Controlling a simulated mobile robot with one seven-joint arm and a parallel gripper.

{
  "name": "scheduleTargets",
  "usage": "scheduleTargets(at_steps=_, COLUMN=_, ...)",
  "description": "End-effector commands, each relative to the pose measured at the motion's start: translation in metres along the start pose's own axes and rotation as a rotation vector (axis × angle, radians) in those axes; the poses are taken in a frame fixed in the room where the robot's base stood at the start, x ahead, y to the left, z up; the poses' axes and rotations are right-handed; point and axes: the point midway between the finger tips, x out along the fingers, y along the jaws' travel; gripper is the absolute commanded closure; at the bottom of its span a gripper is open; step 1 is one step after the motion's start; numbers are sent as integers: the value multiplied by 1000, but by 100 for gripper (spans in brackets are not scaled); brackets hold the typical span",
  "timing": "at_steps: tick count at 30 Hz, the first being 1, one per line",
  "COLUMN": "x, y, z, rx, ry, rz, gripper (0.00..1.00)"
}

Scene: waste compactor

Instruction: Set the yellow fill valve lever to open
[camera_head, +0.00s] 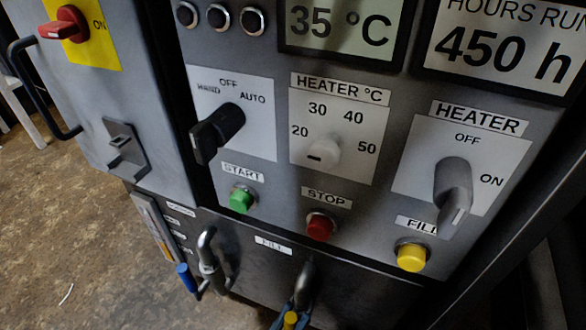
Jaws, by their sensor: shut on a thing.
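The yellow fill valve lever (290,319) shows only as a small yellow end at the bottom edge, below the FILL label (273,245) on the lower dark panel. A grey bent pipe (306,274) stands just above it. My gripper (291,315) shows only in part, as dark bluish fingers on both sides of the yellow end. It is shut on the lever. The rest of the lever and gripper is cut off by the frame, and the lever's angle cannot be told.
Left of it is another bent pipe (207,250) with a blue lever (187,278). Above are a green START button (241,199), red STOP button (320,226), yellow FILL button (411,256) and protruding knobs, including the grey heater switch (453,190). Floor (60,230) is open at left.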

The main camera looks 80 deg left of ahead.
Motion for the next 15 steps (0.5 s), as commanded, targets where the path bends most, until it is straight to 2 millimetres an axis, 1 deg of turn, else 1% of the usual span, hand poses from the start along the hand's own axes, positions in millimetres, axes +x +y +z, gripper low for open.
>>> scheduleTargets(at_steps=8, x=-1, y=-1, z=-1, rx=3, ry=1, rz=-2, gripper=100)
scheduleTargets(at_steps=9, x=-1, y=-1, z=-1, rx=4, ry=1, rz=-2, gripper=75)
scheduleTargets(at_steps=13, x=-1, y=-1, z=-1, rx=3, ry=0, rz=-2, gripper=51)
scheduleTargets(at_steps=14, x=-1, y=-1, z=-1, rx=3, ry=0, rz=-1, gripper=47)
scheduleTargets(at_steps=15, x=-1, y=-1, z=-1, rx=3, ry=0, rz=-1, gripper=47)
